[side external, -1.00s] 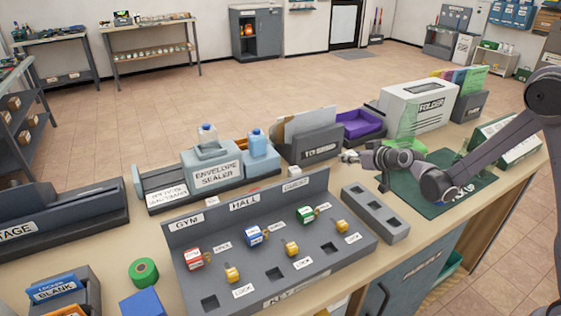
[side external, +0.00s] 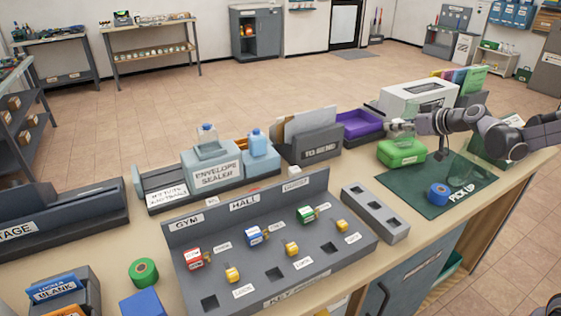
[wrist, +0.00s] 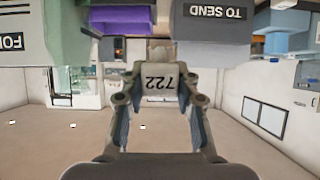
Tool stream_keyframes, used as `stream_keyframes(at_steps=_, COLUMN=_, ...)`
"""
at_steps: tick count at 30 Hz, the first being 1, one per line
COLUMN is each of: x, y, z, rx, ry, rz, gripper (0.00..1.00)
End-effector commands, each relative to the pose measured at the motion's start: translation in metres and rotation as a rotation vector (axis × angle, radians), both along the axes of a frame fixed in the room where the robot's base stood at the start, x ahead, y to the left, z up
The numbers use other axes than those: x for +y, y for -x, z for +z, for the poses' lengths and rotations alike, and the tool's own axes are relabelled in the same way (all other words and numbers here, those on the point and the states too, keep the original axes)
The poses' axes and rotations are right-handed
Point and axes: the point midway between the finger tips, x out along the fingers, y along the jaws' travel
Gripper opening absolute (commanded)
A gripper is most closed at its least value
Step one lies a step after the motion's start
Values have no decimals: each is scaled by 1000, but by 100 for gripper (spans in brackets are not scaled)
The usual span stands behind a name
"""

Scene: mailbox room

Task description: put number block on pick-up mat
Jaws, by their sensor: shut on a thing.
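The number block (wrist: 160,82) is white and reads 722, upside down in the wrist view. My gripper (wrist: 160,92) is shut on it, with a finger on each side. In the side view my gripper (side external: 400,126) is raised above the green case, near the white folder box; the block is too small there to make out clearly. The pick-up mat (side external: 408,187) is dark green, marked PICK UP, and lies on the counter to the right of and below my gripper in the picture.
A blue tape roll (side external: 438,194) stands on the mat. A green case (side external: 401,152) sits at its back-left edge. The purple tray (side external: 360,125), folder box (side external: 418,98) and TO SEND holder (side external: 318,146) stand behind. The mat's left part looks bare.

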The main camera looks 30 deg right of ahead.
Motion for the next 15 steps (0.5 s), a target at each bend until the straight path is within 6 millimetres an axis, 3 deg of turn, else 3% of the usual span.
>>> stream_keyframes(at_steps=3, x=1, y=1, z=32, rx=0, ry=0, rz=0, gripper=9)
stream_keyframes(at_steps=9, x=1, y=1, z=76, rx=0, ry=-1, rz=0, gripper=9)
stream_keyframes(at_steps=15, x=1, y=0, z=104, rx=0, ry=-1, rz=0, gripper=9)
